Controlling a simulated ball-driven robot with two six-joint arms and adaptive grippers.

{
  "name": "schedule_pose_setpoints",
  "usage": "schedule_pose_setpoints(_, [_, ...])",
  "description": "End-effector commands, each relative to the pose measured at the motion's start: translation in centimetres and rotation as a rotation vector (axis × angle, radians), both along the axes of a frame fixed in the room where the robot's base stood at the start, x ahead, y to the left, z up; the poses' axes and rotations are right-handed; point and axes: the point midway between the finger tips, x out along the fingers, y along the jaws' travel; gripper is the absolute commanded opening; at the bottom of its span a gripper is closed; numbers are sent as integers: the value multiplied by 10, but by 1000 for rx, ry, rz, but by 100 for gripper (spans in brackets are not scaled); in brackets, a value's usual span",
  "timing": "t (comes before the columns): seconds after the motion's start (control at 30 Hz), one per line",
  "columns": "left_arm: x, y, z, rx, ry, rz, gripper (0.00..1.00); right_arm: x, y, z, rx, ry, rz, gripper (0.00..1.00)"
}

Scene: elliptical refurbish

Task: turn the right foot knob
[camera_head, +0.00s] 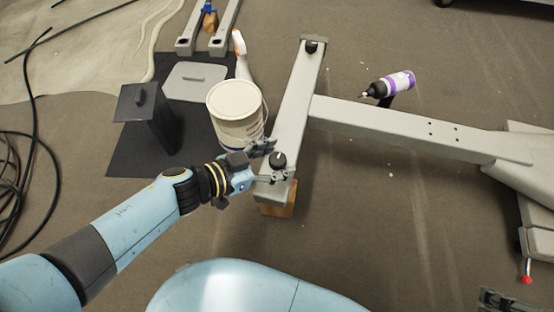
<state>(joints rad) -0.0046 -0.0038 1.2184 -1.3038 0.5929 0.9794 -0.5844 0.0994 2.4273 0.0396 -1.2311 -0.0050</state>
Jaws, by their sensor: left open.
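A grey foot bar (295,105) of the machine runs from the top middle towards me. A round black knob (279,160) with a light mark sits on its near end. Another black knob (311,46) sits on its far end. My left gripper (269,162) is open at the near knob, with one finger on the far side and one on the near side. I cannot tell whether the fingers touch it. A dark piece at the bottom right edge may be part of my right gripper (507,299); its jaws cannot be made out.
A white bucket (235,112) and a spray bottle (241,56) stand left of the bar. A wooden block (277,198) is under its near end. A grey beam (400,127) runs right, with a purple-labelled bottle (392,85) beyond it. Black cables (18,190) lie left.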

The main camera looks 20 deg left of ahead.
Motion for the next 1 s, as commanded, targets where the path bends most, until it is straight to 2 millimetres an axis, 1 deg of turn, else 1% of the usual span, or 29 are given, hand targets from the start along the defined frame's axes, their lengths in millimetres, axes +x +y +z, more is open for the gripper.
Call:
schedule_pose_setpoints(0.1, [4,-3,-2,0,0,0,60,2,1,0,2,-15,1,40])
schedule_pose_setpoints(0.33, [4,-3,-1,1,-1,0,60,3,1,1,2,-19,1,40])
schedule_pose_setpoints(0.77, [4,-3,-1,0,0,0,4,3,1,1,2,-19,0,40])
schedule_pose_setpoints(0.8, [4,-3,-2,0,0,0,2,3,1,1,2,-19,0,40])
schedule_pose_setpoints(1.0, [4,-2,-1,0,0,-20,2,-1,1,3,2,2,0,40])
